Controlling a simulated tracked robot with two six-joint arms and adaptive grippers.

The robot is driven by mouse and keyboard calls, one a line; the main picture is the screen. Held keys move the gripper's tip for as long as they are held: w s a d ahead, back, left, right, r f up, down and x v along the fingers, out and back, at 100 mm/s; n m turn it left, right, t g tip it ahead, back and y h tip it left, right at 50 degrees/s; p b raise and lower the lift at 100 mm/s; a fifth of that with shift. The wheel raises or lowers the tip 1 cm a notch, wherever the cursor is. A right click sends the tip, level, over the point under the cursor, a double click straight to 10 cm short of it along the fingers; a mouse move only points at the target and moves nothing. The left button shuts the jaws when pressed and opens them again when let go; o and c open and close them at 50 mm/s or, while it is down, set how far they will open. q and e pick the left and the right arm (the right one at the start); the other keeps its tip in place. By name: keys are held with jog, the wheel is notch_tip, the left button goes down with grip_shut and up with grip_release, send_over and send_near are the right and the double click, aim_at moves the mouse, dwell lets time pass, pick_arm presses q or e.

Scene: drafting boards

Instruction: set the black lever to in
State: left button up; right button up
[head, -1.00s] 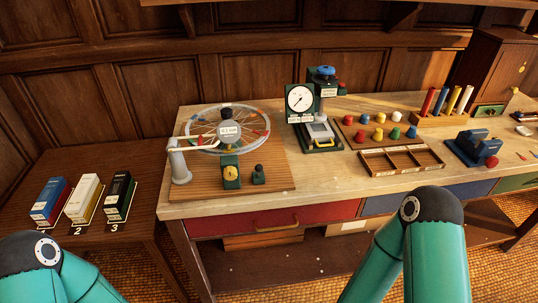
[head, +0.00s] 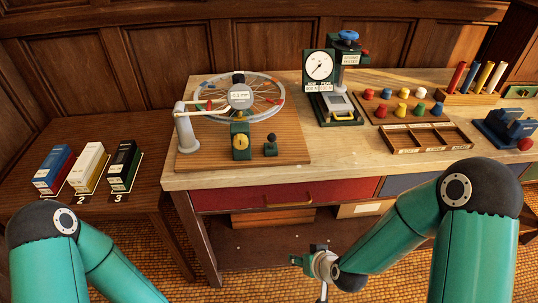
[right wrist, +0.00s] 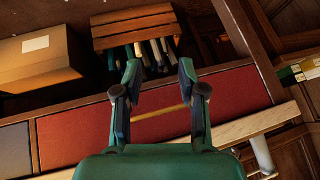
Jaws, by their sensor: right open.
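A small green block with a black knob on top (head: 271,143) stands on the wooden board at the left of the bench. It looks like the black lever, but its setting is too small to read. Beside it stands a green block with a yellow dial (head: 240,142), below a spoked wheel (head: 266,108) that lies flat. A second black knob (head: 238,78) shows above the gauge. My right gripper (head: 298,261) is low in front of the bench, below the drawers and apart from the lever. In the right wrist view its fingers (right wrist: 160,73) are open and empty. My left gripper is out of view.
The bench front has a red drawer (head: 330,191) with a brass handle. A dial gauge press (head: 320,68), colored knobs, and a divided tray (head: 416,137) stand to the right. Three numbered boxes stand on the left table (head: 145,205). A cardboard box (right wrist: 40,57) is on the lower shelf.

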jog(key=w+a+r+n+t+b, duration=0.2)
jog(key=w+r+t+b, duration=0.3)
jog(key=w+r, duration=0.25)
jog(key=t+b, duration=0.5)
jog(key=t, duration=0.1)
send_near(271, 145)
jog(key=shift+n, duration=0.4)
jog(key=w+p, duration=0.1)
jog(key=w, duration=0.2)
jog(key=w+a+r, duration=0.1)
jog(key=w, duration=0.2)
jog(key=w+p, duration=0.1)
jog(key=w, duration=0.2)
jog(key=shift+w+a+r+p, duration=0.25)
jog(key=shift+w+a+p, duration=0.05)
jog(key=shift+w, duration=0.1)
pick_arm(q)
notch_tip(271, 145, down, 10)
pick_arm(e)
grip_shut()
